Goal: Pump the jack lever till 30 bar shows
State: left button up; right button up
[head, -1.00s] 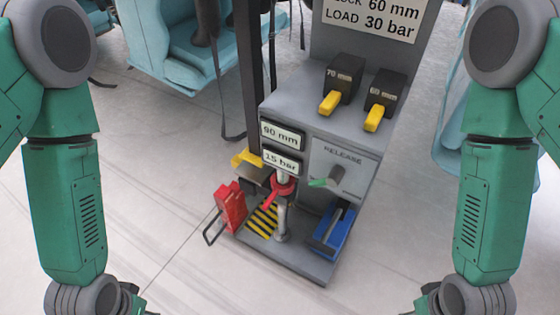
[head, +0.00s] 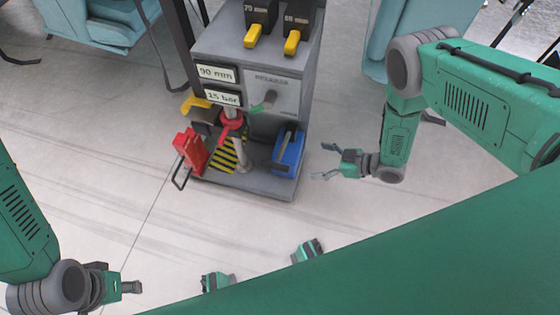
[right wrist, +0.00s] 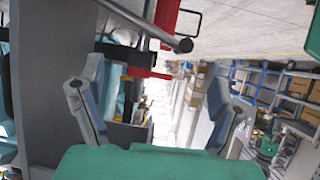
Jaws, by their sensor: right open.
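The grey jack stand carries two displays. The upper one (head: 217,73) reads 90 mm and the lower one (head: 223,97) reads 15 bar. A blue pump unit (head: 293,158) sits on the right of its base, with a dark lever (head: 284,143) on it. In the right wrist view a grey rod with a dark end (right wrist: 183,45), probably this lever, lies ahead of the fingers. My right gripper (head: 322,162) is open and empty, just right of the pump and apart from it; its spread fingers show in the wrist view (right wrist: 155,78). My left gripper (head: 131,287) is low at left, away from the stand; its fingers are unclear.
A red block with a wire handle (head: 189,151) stands at the base's left. A red collar (head: 231,122) sits on the jack post above a striped plate. A small green-tipped release handle (head: 264,103) and two yellow levers (head: 253,36) are higher up. Floor around the base is clear.

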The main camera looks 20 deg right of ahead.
aim_at(279, 160)
jog(key=shift+n+y, duration=0.6)
jog(key=shift+n, duration=0.1)
jog(key=b+x, duration=0.1)
jog(key=x, duration=0.3)
jog(key=b+x, duration=0.2)
jog(key=x, duration=0.3)
jog(key=b+x, duration=0.1)
jog(key=x, duration=0.3)
jog(key=shift+s+a+f, duration=0.15)
jog(key=shift+s+a, duration=0.1)
jog(key=shift+a, duration=0.15)
jog(key=shift+g, duration=0.3)
jog(key=c, duration=1.6)
jog(key=shift+c, duration=0.2)
